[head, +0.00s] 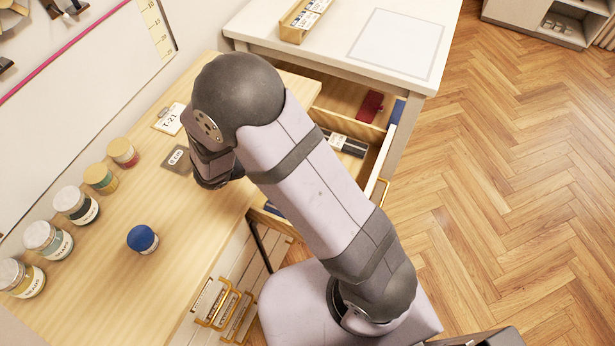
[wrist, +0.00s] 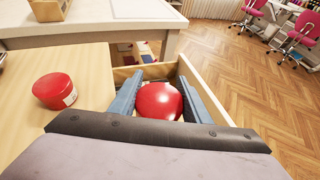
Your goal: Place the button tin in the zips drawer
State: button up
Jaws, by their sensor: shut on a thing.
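My gripper (wrist: 158,92) is shut on a red, glossy, rounded tin (wrist: 158,101), held between its two blue-grey fingers in the wrist view. I take it for the button tin, as no label shows on it. In the wrist view it is over or just inside an open wooden drawer (wrist: 186,66); its height above the drawer floor cannot be told. In the head view the open drawer (head: 384,160) shows right of my arm, divided into compartments. No label naming the zips drawer is readable. My arm hides the gripper and the held tin in the head view.
A white table (head: 340,25) stands behind the drawer.

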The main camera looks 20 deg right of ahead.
jog(key=s+d+f+b, duration=0.1)
jog(key=s+d+f, duration=0.15)
jog(key=d, duration=0.25)
jog(key=s+d+f, duration=0.1)
jog(key=s+d, duration=0.2)
jog(key=d, duration=0.3)
jog(key=shift+s+a+f+n+t+y, duration=0.15)
jog(key=shift+a+f+n+t, duration=0.2)
jog(key=shift+f, duration=1.8)
jog(key=shift+w+a+f+n+t+y, duration=0.1)
jog(key=shift+a+f+n+t+y, duration=0.2)
jog(key=shift+f, duration=1.8)
jog(key=shift+s+a+f+n+t+y, duration=0.1)
jog(key=shift+a+f+n+t, duration=0.3)
jog(key=shift+f, duration=1.75)
jog(key=shift+d, duration=0.1)
jog(key=shift+f, duration=0.15)
jog(key=shift+f+b, duration=0.35)
jog(key=shift+b, duration=0.15)
jog(key=shift+f, duration=0.15)
